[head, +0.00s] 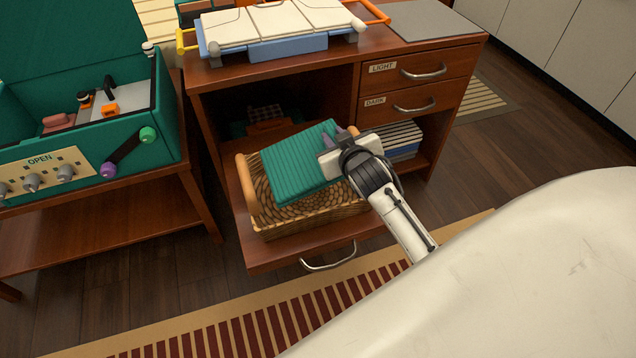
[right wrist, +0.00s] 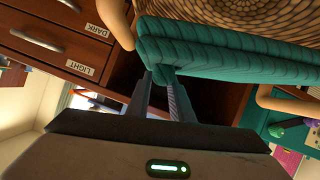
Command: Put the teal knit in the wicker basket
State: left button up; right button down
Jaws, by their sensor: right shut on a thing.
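The teal knit (head: 300,163) is a folded ribbed slab, tilted, over the wicker basket (head: 310,218). My right gripper (head: 340,143) is shut on the knit's right edge. The right wrist view shows the knit (right wrist: 235,58) between the two fingers of the gripper (right wrist: 160,78), with the basket's weave (right wrist: 240,15) behind it. The basket has wooden handles and sits on a pulled-out shelf or drawer. I cannot tell whether the knit's lower edge touches the basket. My left gripper is not in view.
The wooden cabinet (head: 340,72) surrounds the basket, with drawers labelled LIGHT (head: 405,68) and DARK (head: 400,105) at right. A striped folded stack (head: 400,138) lies right of the basket. A teal case (head: 95,145) stands on a table at left. A folding board (head: 275,30) lies on top.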

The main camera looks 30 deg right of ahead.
notch_tip(320, 180, down, 4)
jog(key=shift+r+b, duration=0.2)
jog(key=shift+b, duration=0.25)
jog(key=shift+f, duration=0.55)
pick_arm(q)
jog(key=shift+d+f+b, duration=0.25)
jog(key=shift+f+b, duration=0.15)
jog(key=shift+b, duration=0.45)
pick_arm(e)
notch_tip(320, 180, down, 4)
jog(key=shift+r, duration=0.25)
jog(key=c, duration=1.6)
grip_release()
jog(key=shift+o, duration=0.2)
